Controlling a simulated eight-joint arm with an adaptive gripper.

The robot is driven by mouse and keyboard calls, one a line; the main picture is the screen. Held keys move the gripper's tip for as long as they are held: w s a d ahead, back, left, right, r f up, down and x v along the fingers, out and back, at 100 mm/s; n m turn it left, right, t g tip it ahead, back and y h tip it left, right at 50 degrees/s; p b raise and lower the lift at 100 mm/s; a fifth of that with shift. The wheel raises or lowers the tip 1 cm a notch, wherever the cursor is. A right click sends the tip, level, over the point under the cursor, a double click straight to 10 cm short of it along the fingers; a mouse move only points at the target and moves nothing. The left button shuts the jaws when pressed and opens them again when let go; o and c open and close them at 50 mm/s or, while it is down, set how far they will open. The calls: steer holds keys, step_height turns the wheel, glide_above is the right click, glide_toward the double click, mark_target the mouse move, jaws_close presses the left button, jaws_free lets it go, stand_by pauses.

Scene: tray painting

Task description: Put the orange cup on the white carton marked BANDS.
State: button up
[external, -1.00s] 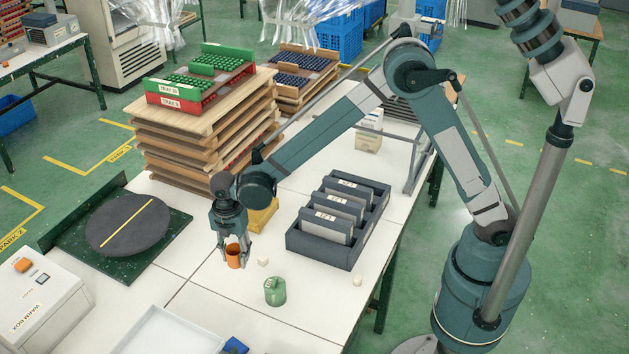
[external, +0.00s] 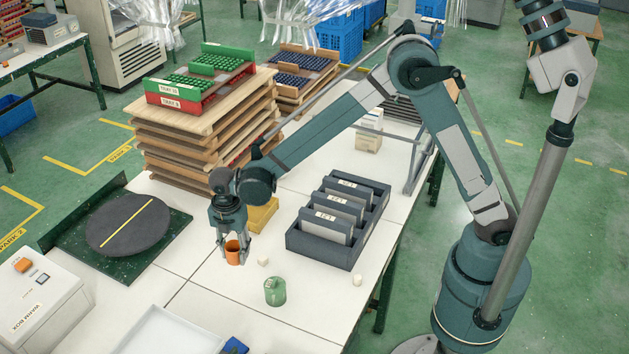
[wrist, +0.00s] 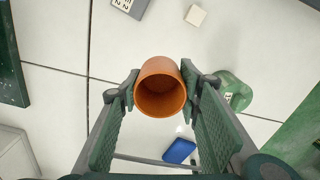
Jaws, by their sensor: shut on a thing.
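The orange cup (external: 233,253) is upright with its open mouth toward my wrist camera, and it also shows in the wrist view (wrist: 160,88). My gripper (external: 234,257) is shut on it from above, one finger on each side in the wrist view (wrist: 158,84). The cup is at or just above the white table; I cannot tell if its base touches. A white carton (external: 368,138) stands at the back of the table, right of the tray stack, partly behind my arm. Its label is too small to read surely.
A dark rack with upright grey plates (external: 340,220) stands right of my gripper. A yellow object (external: 262,216) is just behind my gripper. A green container (external: 275,291) and small white cubes are nearby. A tall tray stack (external: 205,130) and turntable (external: 128,224) are left.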

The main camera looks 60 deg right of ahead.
step_height(320, 180, up, 26)
steer(key=r, duration=0.1)
steer(key=w+d+m+p, duration=0.2)
steer(key=w+d+m, duration=0.1)
steer(key=d, duration=1.4)
steer(key=w+d+m+p, duration=0.2)
steer(key=w+d+m, duration=0.1)
steer(key=d, duration=1.4)
steer(key=w+d+m+p, duration=0.3)
steer(key=d, duration=1.4)
steer(key=s+d+m+p, duration=0.2)
steer(key=s+d, duration=0.5)
steer(key=d, duration=0.8)
steer(key=s+d+m+p, duration=0.25)
steer(key=s+d, duration=0.45)
steer(key=d, duration=0.8)
steer(key=s+d+m+p, duration=0.1)
steer(key=s+d+m, duration=0.2)
steer(key=s+d, duration=0.8)
steer(key=w+d+f, duration=0.4)
steer(key=f, duration=0.1)
steer(key=shift+f, duration=0.4)
